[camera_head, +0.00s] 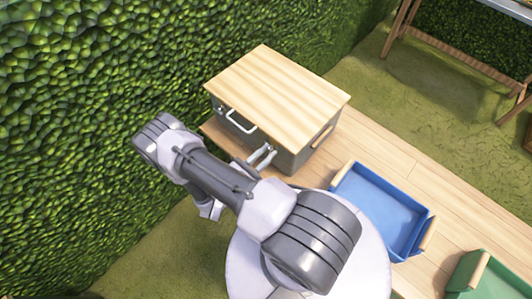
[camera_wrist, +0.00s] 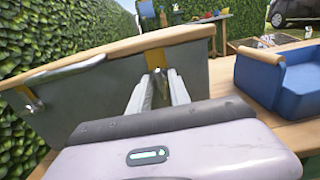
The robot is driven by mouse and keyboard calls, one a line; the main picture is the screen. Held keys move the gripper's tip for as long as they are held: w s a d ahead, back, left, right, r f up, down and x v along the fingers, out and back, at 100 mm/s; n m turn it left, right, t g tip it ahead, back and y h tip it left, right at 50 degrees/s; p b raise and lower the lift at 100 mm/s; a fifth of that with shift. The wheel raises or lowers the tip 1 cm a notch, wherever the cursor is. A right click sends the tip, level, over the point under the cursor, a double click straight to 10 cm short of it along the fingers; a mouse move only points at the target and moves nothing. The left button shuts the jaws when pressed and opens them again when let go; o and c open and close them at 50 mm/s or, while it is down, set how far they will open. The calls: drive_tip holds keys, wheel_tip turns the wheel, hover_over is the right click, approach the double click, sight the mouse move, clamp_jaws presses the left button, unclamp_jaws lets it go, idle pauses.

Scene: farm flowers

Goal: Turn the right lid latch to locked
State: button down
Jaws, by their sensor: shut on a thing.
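A grey box (camera_head: 291,157) with a pale wooden lid (camera_head: 277,86) stands on the wooden deck beside the hedge. In the wrist view its grey front (camera_wrist: 95,100) fills the left and middle. The right lid latch (camera_wrist: 157,60) shows as a yellow plate under the lid edge, with a small grey part below it. My gripper (camera_wrist: 160,88) is shut on that grey latch part, whose lower end is between the fingertips. My gripper (camera_head: 262,157) is at the front's right side in the head view; the latch is hidden there. The left latch (camera_wrist: 31,97) shows yellow at the far left.
A white handle (camera_head: 238,119) sticks out from the box front, left of my gripper. A blue crate (camera_head: 385,209) stands on the deck to the right, and a green crate (camera_head: 484,276) beyond it. The hedge (camera_head: 90,110) closes off the left. Bare deck (camera_head: 400,150) lies right of the box.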

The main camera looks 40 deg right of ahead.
drive_tip(key=m, duration=0.4)
drive_tip(key=shift+s+m+b, duration=0.1)
drive_tip(key=shift+m+b, duration=0.2)
drive_tip(key=shift+m, duration=0.1)
drive_tip(key=m, duration=0.4)
drive_tip(key=shift+f, duration=0.1)
drive_tip(key=shift+s+f+m, duration=0.1)
drive_tip(key=shift+m, duration=2.1)
drive_tip(key=shift+s+f+m, duration=0.1)
drive_tip(key=shift+m, duration=2.1)
drive_tip(key=c, duration=1.3)
unclamp_jaws()
drive_tip(key=shift+o, duration=0.2)
